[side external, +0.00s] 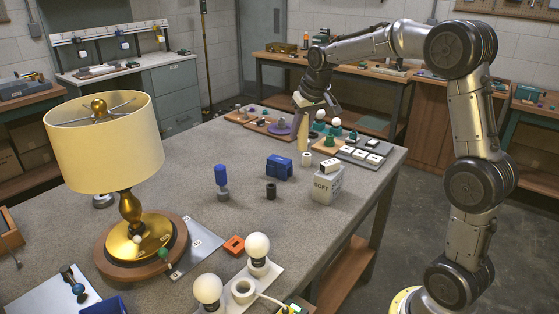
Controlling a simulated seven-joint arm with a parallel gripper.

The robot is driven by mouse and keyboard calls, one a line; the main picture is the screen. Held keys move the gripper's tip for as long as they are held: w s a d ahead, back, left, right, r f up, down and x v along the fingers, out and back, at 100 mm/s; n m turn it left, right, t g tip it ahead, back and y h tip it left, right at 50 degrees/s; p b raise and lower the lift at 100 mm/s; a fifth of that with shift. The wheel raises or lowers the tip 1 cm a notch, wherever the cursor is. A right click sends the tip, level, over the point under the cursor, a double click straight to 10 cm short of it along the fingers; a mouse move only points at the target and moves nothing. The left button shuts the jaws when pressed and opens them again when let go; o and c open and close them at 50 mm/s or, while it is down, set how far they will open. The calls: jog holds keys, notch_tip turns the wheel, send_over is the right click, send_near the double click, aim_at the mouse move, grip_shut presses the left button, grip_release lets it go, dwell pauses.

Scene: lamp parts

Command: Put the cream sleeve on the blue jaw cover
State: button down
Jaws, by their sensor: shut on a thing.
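The cream sleeve (303,133) is a slim, upright cream cylinder under my gripper (304,110) toward the back right of the table. My gripper points down and is shut on its upper part. I cannot tell whether its lower end touches the table. The blue jaw cover (279,168) is a blocky blue piece on the table, nearer the camera and a little left of the sleeve. My gripper is apart from it. The finger contact is small and partly hidden.
A short cream ring (307,159) stands just below the sleeve in the picture. A grey box (328,186) and a dark cylinder (270,191) stand near the jaw cover. A blue-handled tool (221,181) stands left. A lamp (121,209) fills the left; open tabletop lies behind the tool.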

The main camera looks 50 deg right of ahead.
jog(key=w+d+f+m, duration=0.1)
jog(key=w+d+f, duration=0.1)
jog(key=d, duration=0.4)
send_over(285, 160)
jog(key=f, duration=0.8)
jog(key=shift+s+a+f, duration=0.25)
jog(key=shift+s+f, duration=0.1)
jog(key=shift+f, duration=0.05)
jog(key=shift+w+d+f, duration=0.1)
jog(key=shift+w+f, duration=0.1)
jog(key=shift+f, duration=0.15)
jog(key=shift+w+f, duration=0.15)
jog(key=shift+f, duration=1.5)
jog(key=shift+f, duration=0.15)
jog(key=c, duration=0.6)
grip_release()
jog(key=shift+c, duration=0.2)
